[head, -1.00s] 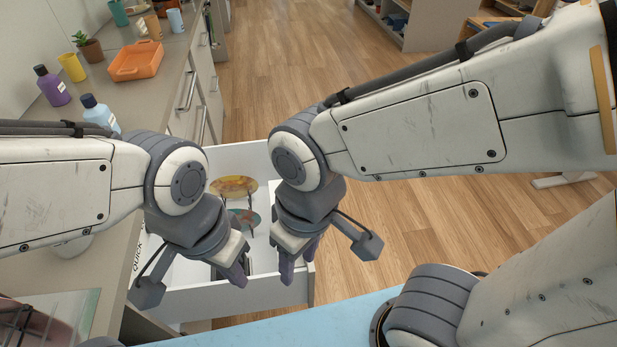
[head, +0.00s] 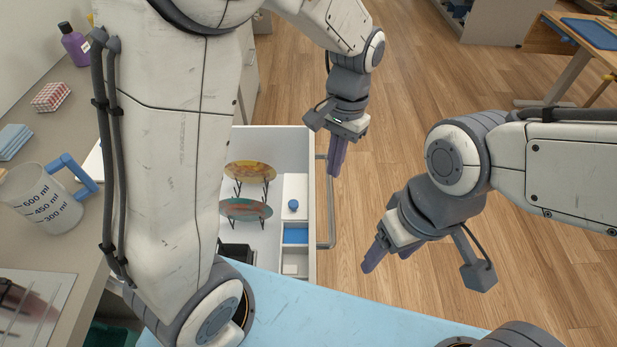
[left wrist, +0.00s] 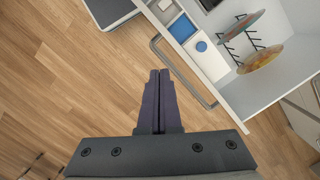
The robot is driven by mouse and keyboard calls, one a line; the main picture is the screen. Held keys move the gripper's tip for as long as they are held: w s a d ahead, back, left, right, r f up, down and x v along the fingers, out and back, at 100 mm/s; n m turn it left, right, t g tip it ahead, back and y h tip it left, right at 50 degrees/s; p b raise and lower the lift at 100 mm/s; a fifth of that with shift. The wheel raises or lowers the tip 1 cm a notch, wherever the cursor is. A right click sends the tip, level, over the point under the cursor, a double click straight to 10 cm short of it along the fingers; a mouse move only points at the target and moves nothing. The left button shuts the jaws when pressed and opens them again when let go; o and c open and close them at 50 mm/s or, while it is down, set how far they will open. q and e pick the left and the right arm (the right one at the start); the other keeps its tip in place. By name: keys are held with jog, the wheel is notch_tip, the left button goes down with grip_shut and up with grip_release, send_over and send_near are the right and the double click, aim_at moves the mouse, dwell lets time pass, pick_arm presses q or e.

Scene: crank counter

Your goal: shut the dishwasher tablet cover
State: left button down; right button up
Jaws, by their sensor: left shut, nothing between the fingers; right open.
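An open white drawer (head: 270,138) has a strip of compartments along its right side. A white cover plate with a blue round knob (head: 293,204) lies there, beside an uncovered blue-filled recess (head: 296,234). The left wrist view also shows the knob (left wrist: 201,46) and the blue recess (left wrist: 183,28). My left gripper (head: 335,174) is shut and empty, outside the drawer, right of its front handle; its fingertips (left wrist: 160,72) are apart from the handle in the left wrist view. My right gripper (head: 384,262) is open and empty, over the floor right of the drawer.
A grey bar handle (head: 331,225) sticks out from the drawer front. Two plates (head: 248,172) stand in racks inside the drawer. A measuring jug (head: 45,205) stands on the counter at left.

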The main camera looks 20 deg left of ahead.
pick_arm(q)
jog(key=w+a+f+n+g+b, duration=0.2)
jog(key=w+a+f, duration=0.75)
jog(key=f, duration=0.25)
send_over(300, 200)
notch_tip(300, 200, down, 9)
jog(key=shift+f, duration=0.1)
pick_arm(e)
notch_tip(300, 200, down, 3)
